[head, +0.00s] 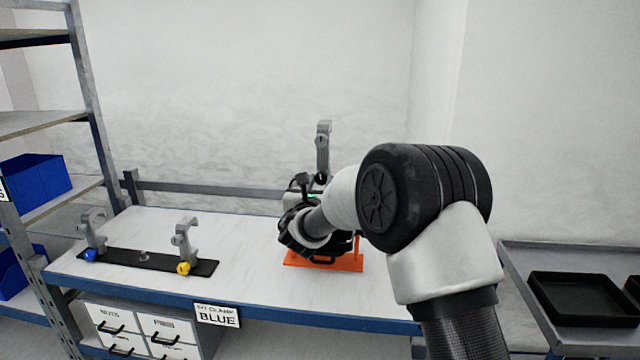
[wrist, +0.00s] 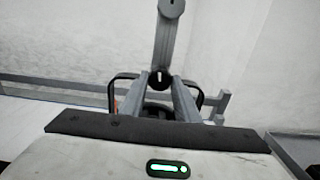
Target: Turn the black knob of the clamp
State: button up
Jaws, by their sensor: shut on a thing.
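The grey clamp (head: 323,140) stands upright at the back of the workbench, above an orange stand (head: 352,262). Its black knob (wrist: 160,76) shows in the wrist view with a pale upright mark on its face. My gripper (wrist: 161,84) is shut on the black knob, one grey finger on each side. The clamp's grey arm (wrist: 167,35) rises behind the knob in the wrist view. In the head view my wrist and arm cover much of the stand, and my fingertips are hidden.
On the bench's left, a black bar (head: 145,261) holds two grey clamps, one with a blue knob (head: 90,255), one with a yellow knob (head: 184,268). A sign reads "BLUE" (head: 217,315). A shelf rack stands left; a black tray (head: 580,299) lies right. Bench between bar and stand is clear.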

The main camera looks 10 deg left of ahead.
jog(key=n+b, duration=0.1)
jog(key=n, duration=0.1)
jog(key=shift+a+n, duration=0.1)
jog(key=shift+n, duration=0.2)
jog(key=n, duration=0.2)
jog(key=shift+n, duration=0.4)
jog(key=n+p, duration=0.2)
jog(key=n, duration=0.4)
jog(key=shift+p, duration=0.4)
jog(key=n+p, duration=0.5)
jog(key=n, duration=0.1)
jog(key=shift+r+n, duration=0.15)
jog(key=shift+n, duration=0.15)
jog(key=shift+n+p, duration=1.45)
jog(key=shift+n, duration=0.35)
jog(key=shift+f, duration=0.2)
